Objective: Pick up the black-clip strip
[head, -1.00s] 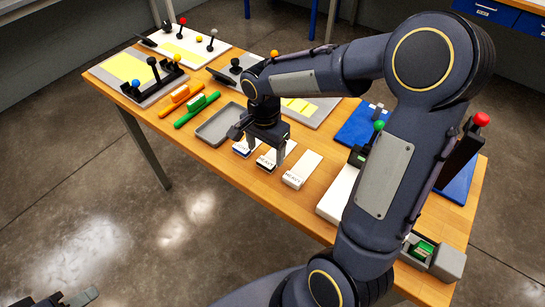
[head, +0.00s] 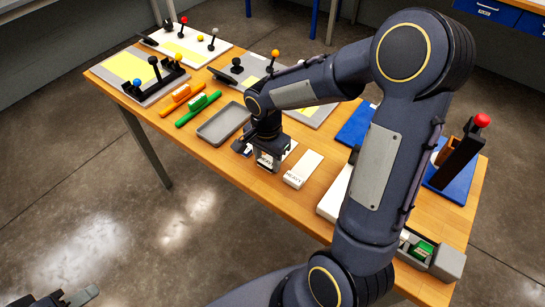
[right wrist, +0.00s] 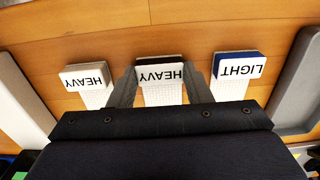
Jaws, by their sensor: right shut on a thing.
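The black-clip strip (right wrist: 160,76) is the middle of three white strips in the right wrist view, with a dark clip at its end and a label reading HEAVY. My right gripper (head: 267,160) is around it in the head view. Its two fingers sit on either side of the strip in the right wrist view (right wrist: 158,88), shut on it. I cannot tell whether the strip is off the table. My left gripper (head: 65,299) is at the bottom left corner of the head view, away from the table; its jaws are cut off and unclear.
A blue-clip strip labelled LIGHT (right wrist: 238,68) and another HEAVY strip (right wrist: 86,78) lie close on either side. A grey tray (head: 223,124), an orange bar (head: 181,99) and a green bar (head: 198,108) lie left on the wooden table (head: 215,165).

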